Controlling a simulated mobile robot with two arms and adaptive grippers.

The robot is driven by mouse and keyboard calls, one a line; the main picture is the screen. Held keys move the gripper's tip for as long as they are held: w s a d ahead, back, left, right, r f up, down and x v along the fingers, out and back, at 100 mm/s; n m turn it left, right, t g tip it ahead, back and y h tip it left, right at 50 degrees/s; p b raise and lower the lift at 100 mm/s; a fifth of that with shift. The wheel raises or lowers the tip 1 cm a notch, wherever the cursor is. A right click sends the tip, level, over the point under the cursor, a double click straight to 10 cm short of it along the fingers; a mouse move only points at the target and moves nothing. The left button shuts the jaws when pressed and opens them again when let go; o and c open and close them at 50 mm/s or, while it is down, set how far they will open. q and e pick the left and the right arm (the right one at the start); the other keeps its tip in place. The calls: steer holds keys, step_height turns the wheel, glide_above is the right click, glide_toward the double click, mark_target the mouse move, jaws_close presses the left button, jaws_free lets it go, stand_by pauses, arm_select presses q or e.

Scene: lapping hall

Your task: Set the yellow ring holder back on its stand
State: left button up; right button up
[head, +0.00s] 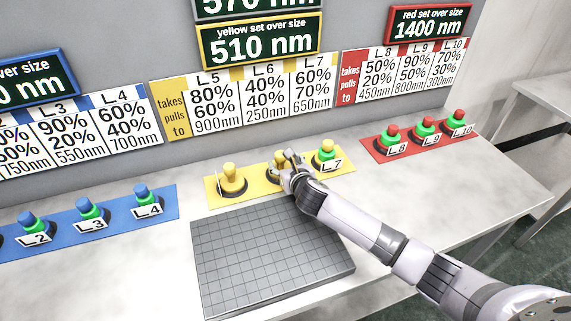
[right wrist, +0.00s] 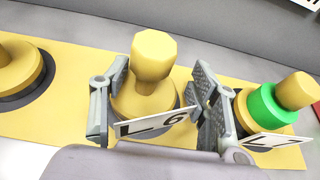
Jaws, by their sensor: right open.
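A yellow holder labelled L6 (right wrist: 152,75) stands upright on the yellow strip (right wrist: 75,118), with no green ring showing on it. My right gripper (right wrist: 155,100) is open, its two fingers on either side of this holder. I cannot tell whether they touch it. In the head view my right gripper (head: 287,166) partly hides the L6 holder (head: 277,157). A yellow holder without a green ring (head: 232,180) stands at the strip's left end, its label not readable. The L7 holder (head: 326,150) at the right end carries a green ring. My left gripper is not in view.
A grey gridded plate (head: 235,265) lies in front of the yellow strip. A blue strip (head: 170,205) and a red strip (head: 375,155) hold several ringed holders at left and right. Signs (head: 262,40) stand on the wall behind. Bare table shows at right.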

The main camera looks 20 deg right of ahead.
steer(key=shift+r, duration=0.15)
steer(key=v, duration=1.2)
steer(key=shift+p, duration=0.35)
